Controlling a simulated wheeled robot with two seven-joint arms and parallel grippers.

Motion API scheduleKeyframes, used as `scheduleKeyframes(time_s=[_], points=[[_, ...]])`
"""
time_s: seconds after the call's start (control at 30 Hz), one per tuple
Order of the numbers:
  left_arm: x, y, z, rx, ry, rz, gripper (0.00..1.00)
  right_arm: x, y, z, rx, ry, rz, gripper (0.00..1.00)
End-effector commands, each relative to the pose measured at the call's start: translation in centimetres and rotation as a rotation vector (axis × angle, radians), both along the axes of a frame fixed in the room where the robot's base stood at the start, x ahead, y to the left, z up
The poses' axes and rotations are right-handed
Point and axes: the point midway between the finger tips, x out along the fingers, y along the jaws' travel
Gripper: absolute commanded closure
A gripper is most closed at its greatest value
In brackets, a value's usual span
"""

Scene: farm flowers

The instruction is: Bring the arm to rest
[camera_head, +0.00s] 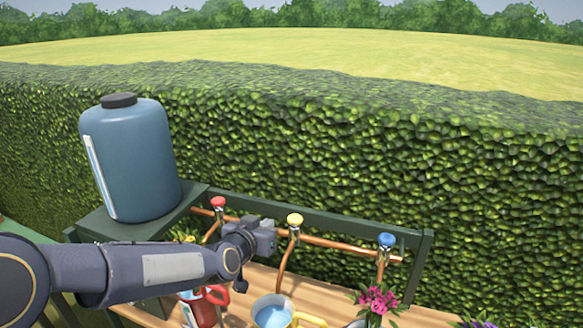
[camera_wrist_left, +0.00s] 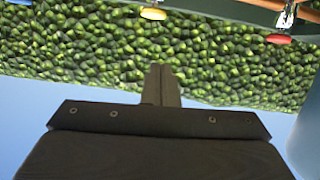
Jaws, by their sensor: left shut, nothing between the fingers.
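My left arm (camera_head: 150,268) reaches in from the left in the head view, over the left part of the wooden bench. My left gripper (camera_head: 243,284) points down and away above the bench, near the red and yellow taps. In the left wrist view its fingers (camera_wrist_left: 161,84) are together with nothing between them. The hedge fills the space behind the fingers there, and the view is upside down. My right gripper shows in neither view.
A blue tank (camera_head: 135,160) stands on a green stand at the left. Red (camera_head: 217,202), yellow (camera_head: 295,220) and blue (camera_head: 387,240) taps sit on a copper pipe. Below are a red watering can (camera_head: 203,310), a yellow-handled can (camera_head: 272,312) and pink flowers (camera_head: 377,300). A hedge (camera_head: 400,170) stands behind.

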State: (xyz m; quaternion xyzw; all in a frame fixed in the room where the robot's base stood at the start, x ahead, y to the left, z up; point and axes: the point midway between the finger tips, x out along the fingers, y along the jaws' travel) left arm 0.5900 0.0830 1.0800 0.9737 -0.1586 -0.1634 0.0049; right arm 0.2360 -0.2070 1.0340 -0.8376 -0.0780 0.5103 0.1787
Motion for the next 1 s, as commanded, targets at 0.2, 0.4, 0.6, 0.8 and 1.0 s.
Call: scheduleKeyframes(time_s=[0.2,0.4,0.6,0.8,1.0], points=[[-10.1,7.0,1.8,-0.08,0.243,0.021,1.0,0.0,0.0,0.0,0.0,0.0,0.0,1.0],[-21.8,10.9,0.0,-0.145,0.496,0.073,1.0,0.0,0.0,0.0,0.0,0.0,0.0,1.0],[-31.3,12.2,-2.9,-0.19,0.701,0.139,1.0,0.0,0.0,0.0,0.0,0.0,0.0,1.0],[-35.2,12.3,-4.5,-0.208,0.794,0.173,1.0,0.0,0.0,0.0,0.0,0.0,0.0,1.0],[-35.5,12.3,-4.6,-0.208,0.802,0.175,1.0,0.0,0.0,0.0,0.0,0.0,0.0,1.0]])
